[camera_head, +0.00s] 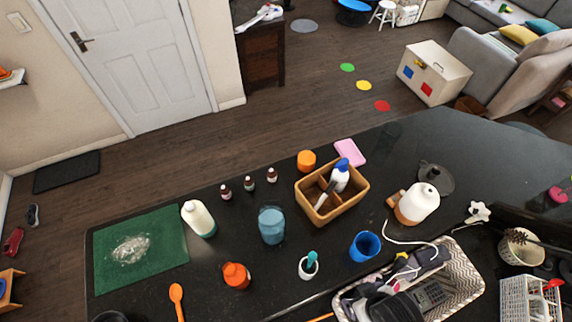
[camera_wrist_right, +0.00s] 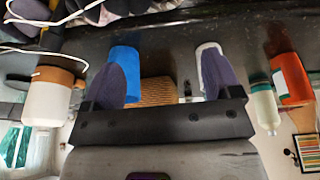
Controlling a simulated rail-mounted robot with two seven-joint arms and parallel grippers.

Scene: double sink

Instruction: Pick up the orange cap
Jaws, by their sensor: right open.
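The orange cap (camera_head: 306,161) looks like a short orange cylinder. It stands on the dark counter just behind the wooden caddy (camera_head: 352,204) in the head view. I cannot make it out in the right wrist view. My right gripper (camera_head: 400,275) is low in the head view, over the patterned basket and well in front of the cap. In the right wrist view its two grey fingers (camera_wrist_right: 160,72) are wide apart with nothing held between them. My left gripper is not in view.
A white dispenser (camera_head: 417,204) is right of the caddy. A pink sponge (camera_head: 350,152) and small bottles (camera_head: 249,183) flank the cap. The patterned basket (camera_head: 465,278) is in front.

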